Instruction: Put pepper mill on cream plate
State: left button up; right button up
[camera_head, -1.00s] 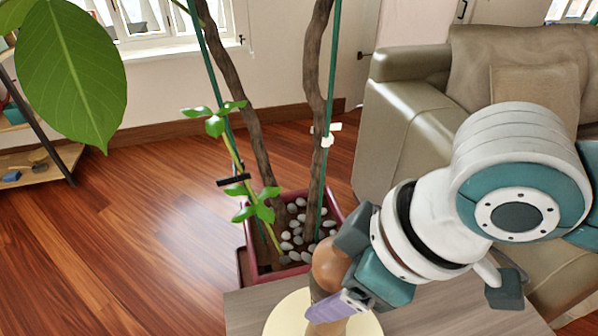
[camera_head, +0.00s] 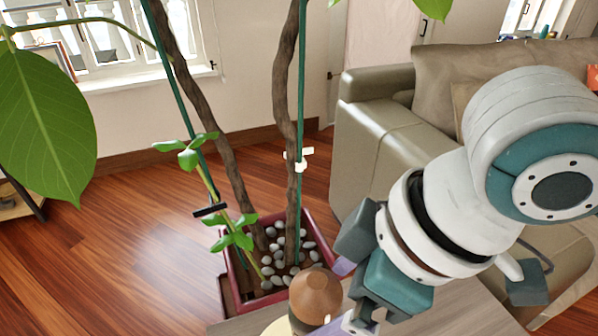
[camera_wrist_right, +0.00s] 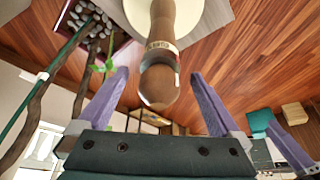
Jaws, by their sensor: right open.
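The brown wooden pepper mill (camera_head: 315,296) has a rounded top and a pale label band. It stands upright on the cream plate (camera_head: 273,328), which is mostly cut off at the bottom edge. In the right wrist view the mill (camera_wrist_right: 162,30) runs down from the plate (camera_wrist_right: 197,14). My right gripper (camera_head: 349,295) is open just right of the mill. In the wrist view its purple fingers are spread on either side of the mill, with gaps. One purple finger of what seems my left gripper (camera_wrist_right: 288,145) shows at the lower right of that view; its opening is unclear.
The plate rests on a grey wooden table (camera_head: 455,310). A potted plant in a red planter (camera_head: 238,268) stands just behind, its stems and stakes rising high. A grey-beige sofa (camera_head: 385,135) is behind my right arm. Wooden floor (camera_head: 120,225) is open at left.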

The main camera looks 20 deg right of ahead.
jog(key=p+v, duration=0.1)
jog(key=v, duration=0.5)
jog(key=shift+r, duration=0.1)
jog(key=s+d+f+m+h, duration=0.2)
jog(key=s+d+m, duration=0.4)
jog(key=s, duration=0.3)
jog(key=shift+f+m+h, duration=0.4)
jog(key=shift+m+h, duration=0.2)
jog(key=shift+m, duration=0.1)
jog(key=shift+s, duration=0.15)
